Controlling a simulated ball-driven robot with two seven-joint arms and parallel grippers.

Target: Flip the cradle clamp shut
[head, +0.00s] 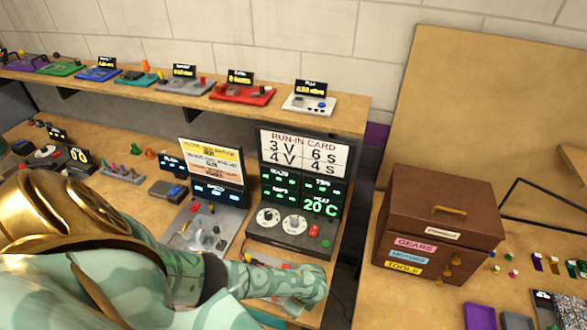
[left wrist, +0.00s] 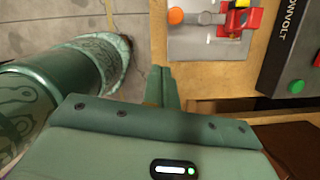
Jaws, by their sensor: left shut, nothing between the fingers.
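A red clamp-like piece (left wrist: 240,20) with a yellow part sits on a grey plate (left wrist: 205,45) at the top of the left wrist view. I take it for the cradle clamp; it is cut off by the frame edge, so its position cannot be told. In the head view my left arm hides most of that plate, in front of the black unit. My left gripper (left wrist: 161,71) is shut and empty, its fingers together, apart from the red piece and beside the table edge. My right gripper is not in view.
The black run-in unit (head: 290,232) with dials stands behind my left forearm. A grey lever board (head: 203,229) is to its left. A brown drawer box (head: 436,228) stands on the right table, across a gap.

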